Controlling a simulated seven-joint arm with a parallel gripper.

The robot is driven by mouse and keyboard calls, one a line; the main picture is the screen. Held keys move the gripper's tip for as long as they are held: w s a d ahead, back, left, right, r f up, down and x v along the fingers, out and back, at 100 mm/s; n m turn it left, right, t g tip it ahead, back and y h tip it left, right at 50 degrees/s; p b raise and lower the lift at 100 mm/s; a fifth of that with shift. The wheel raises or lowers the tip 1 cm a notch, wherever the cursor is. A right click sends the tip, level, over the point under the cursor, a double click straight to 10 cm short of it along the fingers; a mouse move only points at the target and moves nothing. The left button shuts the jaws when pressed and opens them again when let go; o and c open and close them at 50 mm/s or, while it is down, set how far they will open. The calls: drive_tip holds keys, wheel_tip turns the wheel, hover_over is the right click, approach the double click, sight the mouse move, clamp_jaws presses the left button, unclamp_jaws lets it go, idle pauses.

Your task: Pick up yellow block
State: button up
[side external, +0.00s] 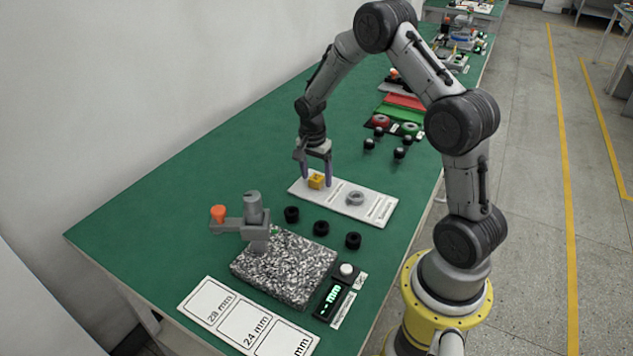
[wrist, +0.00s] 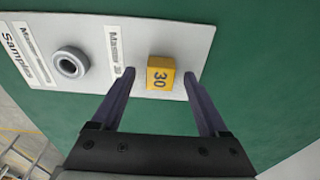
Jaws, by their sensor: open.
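The yellow block (side external: 316,181) sits on the left part of a white labelled plate (side external: 378,208) on the green table. In the wrist view the block (wrist: 161,73) shows the number 30 on its face. My gripper (side external: 318,177) is open and points down at the block. In the wrist view its two fingertips (wrist: 159,74) lie on either side of the block, with a gap on each side. No contact between fingers and block shows.
A grey ring (side external: 355,198) stands on the same plate, also seen in the wrist view (wrist: 70,62). Black cylinders (side external: 321,228) stand in front of the plate. A speckled stone slab (side external: 285,268) with a grey stand (side external: 253,215) is nearer. The table left of the plate is clear.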

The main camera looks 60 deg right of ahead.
clamp_jaws()
idle(0.3)
drive_tip(key=shift+r, duration=0.15)
